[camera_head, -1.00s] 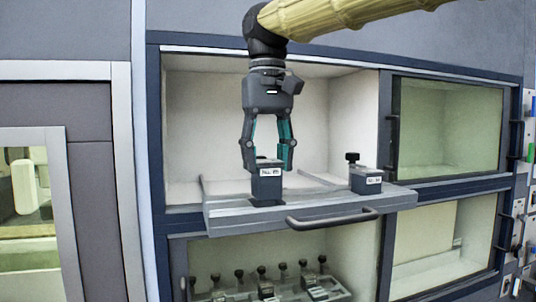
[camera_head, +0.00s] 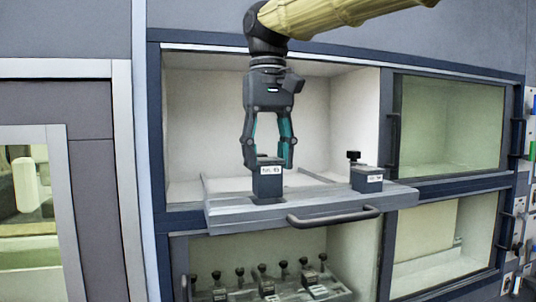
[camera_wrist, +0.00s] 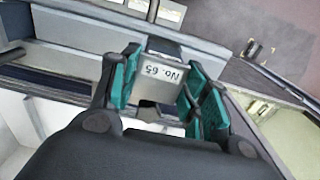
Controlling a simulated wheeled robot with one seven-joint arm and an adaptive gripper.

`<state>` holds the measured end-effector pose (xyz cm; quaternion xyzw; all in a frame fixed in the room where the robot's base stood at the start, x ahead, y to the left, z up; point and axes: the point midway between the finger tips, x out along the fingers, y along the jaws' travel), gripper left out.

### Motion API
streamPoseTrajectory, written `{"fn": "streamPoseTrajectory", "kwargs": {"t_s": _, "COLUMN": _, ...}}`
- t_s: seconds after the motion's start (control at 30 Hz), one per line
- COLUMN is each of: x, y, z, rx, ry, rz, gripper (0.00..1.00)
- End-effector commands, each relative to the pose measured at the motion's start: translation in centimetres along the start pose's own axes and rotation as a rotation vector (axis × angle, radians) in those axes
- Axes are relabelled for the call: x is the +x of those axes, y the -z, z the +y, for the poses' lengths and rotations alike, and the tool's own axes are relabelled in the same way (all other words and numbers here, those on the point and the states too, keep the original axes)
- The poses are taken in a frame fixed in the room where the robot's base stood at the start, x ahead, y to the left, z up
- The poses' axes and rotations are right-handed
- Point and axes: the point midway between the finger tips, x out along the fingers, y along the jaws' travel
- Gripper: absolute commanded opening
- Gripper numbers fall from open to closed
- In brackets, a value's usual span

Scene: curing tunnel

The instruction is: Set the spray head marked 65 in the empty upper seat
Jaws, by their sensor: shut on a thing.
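The spray head marked 65 is a dark block with a white label (camera_head: 268,183). In the wrist view its label reads "No. 65" (camera_wrist: 163,72). My gripper (camera_head: 270,164) points down with its teal-padded fingers on either side of the block's top, shut on it. The block is upright over the left part of the pulled-out upper tray (camera_head: 235,217); a dark patch shows under it, and I cannot tell whether it touches the tray. A second labelled dark block (camera_head: 367,180) sits on the tray's right part, with a black knob (camera_head: 353,156) behind it. No empty seat is clearly visible.
The tray's handle (camera_head: 335,215) sticks out in front. A lower rack (camera_head: 240,295) holds several black-knobbed pieces. The upper compartment behind the tray is open and bare. Glass doors (camera_head: 450,125) close the right side. The tray's middle is clear.

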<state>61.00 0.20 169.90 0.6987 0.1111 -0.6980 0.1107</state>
Motion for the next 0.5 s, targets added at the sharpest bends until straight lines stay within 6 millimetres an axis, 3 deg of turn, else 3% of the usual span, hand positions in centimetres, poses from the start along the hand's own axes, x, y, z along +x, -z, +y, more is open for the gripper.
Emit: {"fn": "streamPoseTrajectory", "kwargs": {"t_s": 0.5, "x": 0.29, "y": 0.0, "z": 0.01, "rx": 0.0, "ry": 0.0, "rz": 0.001, "gripper": 0.13}}
